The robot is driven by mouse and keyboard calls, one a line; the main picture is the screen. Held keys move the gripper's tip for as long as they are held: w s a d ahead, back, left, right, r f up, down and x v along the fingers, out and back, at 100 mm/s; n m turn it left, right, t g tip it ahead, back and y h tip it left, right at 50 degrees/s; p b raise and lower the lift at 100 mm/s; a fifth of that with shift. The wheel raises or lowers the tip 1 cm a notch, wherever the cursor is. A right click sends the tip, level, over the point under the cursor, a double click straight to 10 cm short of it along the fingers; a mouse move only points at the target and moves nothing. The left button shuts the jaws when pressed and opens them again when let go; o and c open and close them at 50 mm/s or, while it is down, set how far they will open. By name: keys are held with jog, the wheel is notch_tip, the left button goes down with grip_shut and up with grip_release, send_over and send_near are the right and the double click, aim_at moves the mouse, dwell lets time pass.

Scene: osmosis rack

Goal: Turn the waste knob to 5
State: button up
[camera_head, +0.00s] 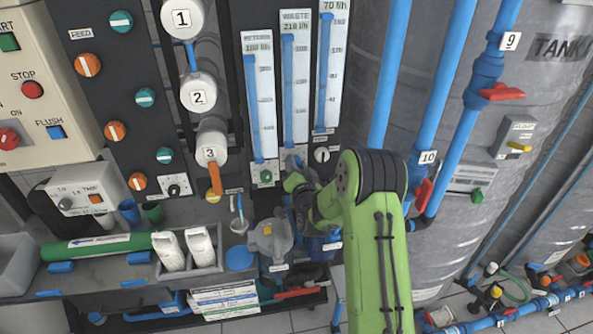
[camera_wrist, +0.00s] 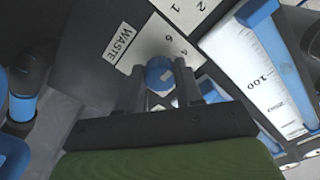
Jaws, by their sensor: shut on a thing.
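The waste knob (camera_wrist: 159,72) is small and blue with a pale mark on its face. It sits on a white plate labelled WASTE (camera_wrist: 122,40), with printed numbers such as 4 and 6 beside it. My gripper (camera_wrist: 160,80) is shut on the knob, one dark finger at each side. The exact number the knob points to cannot be read. In the head view my gripper (camera_head: 293,180) reaches the panel just below the waste gauge (camera_head: 294,75), headed 210 l/h, and hides the knob.
A green knob (camera_head: 265,176) sits left of my gripper, and a black-and-white knob (camera_head: 322,154) sits to its right. Blue pipes (camera_head: 430,90) and a large grey tank (camera_head: 540,110) stand on the right. A grey pump (camera_head: 271,238) is below.

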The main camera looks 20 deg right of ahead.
jog(key=shift+f+n+b, duration=0.2)
jog(key=shift+n+b, duration=1.2)
jog(key=shift+b, duration=0.15)
jog(key=shift+f+n+b, duration=0.2)
jog(key=shift+n+b, duration=1.2)
jog(key=shift+b, duration=0.15)
jog(key=o, duration=0.9)
jog(key=shift+r, duration=0.1)
jog(key=shift+c, duration=0.2)
jog(key=shift+o, duration=0.9)
jog(key=shift+r, duration=0.15)
jog(key=shift+s, duration=0.1)
